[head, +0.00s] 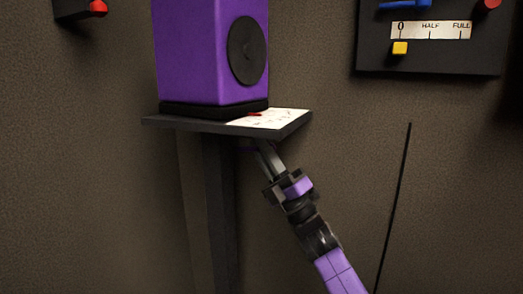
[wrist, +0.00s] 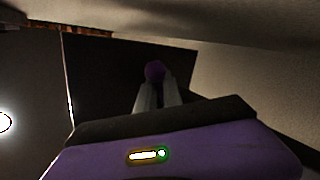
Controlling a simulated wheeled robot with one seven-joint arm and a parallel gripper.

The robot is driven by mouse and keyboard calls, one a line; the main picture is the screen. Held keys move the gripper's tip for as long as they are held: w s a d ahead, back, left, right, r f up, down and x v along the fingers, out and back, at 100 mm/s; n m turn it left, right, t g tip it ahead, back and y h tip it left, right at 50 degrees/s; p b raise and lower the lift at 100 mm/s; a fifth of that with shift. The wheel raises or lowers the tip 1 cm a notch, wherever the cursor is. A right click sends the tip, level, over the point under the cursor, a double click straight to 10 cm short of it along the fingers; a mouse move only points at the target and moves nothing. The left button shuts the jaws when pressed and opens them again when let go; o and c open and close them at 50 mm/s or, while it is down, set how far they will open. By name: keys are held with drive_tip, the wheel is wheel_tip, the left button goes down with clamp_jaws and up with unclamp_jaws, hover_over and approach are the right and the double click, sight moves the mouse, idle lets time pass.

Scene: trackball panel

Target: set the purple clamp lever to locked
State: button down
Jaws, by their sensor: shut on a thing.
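The purple clamp lever shows only as a rounded purple end (wrist: 154,71) at my fingertips in the wrist view. In the head view a small purple bit (head: 246,149) of it shows just under the dark shelf; the rest is hidden. My gripper (head: 260,147) reaches up from the lower right to the shelf's underside. In the wrist view its two pale fingers (wrist: 156,84) are close together, shut on the lever's purple end. The lever's setting cannot be read from these views.
A purple box with a black disc (head: 211,50) stands on the dark shelf (head: 190,124), beside a white marked card (head: 272,117) with a red pointer (head: 255,114). A dark panel (head: 430,62) with a 0-HALF-FULL scale and yellow slider hangs at upper right. A shelf post (head: 208,210) stands left of my arm.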

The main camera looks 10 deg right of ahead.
drive_tip(key=c, duration=1.5)
unclamp_jaws()
drive_tip(key=shift+p+v, duration=1.15)
drive_tip(key=shift+v, duration=2.75)
